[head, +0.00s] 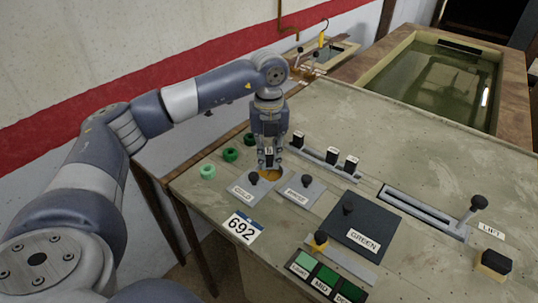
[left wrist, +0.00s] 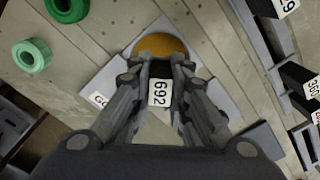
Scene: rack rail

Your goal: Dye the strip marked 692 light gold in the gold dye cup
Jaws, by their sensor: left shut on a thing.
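My left gripper (head: 268,163) is shut on the strip marked 692 (left wrist: 160,92), whose white label shows between the fingers in the left wrist view. The gold dye cup shows as a round orange surface (left wrist: 160,46) just past the fingertips; a bit of it (head: 270,174) also shows in the head view. The grey gold lid (head: 243,191) with a black knob lies beside the opening, leaving the orange dye uncovered. The strip's lower end is hidden, so I cannot tell whether it touches the dye. My right gripper is not in view.
Beside the gold lid are another grey lid (head: 302,192) and a dark GREEN lid (head: 360,231). A rack rail (head: 313,156) holds several black-topped strips. Green rings (head: 230,155) lie left of the cup. A 692 card (head: 241,229), shade swatches (head: 325,275) and LIFT lever (head: 474,212) are nearer.

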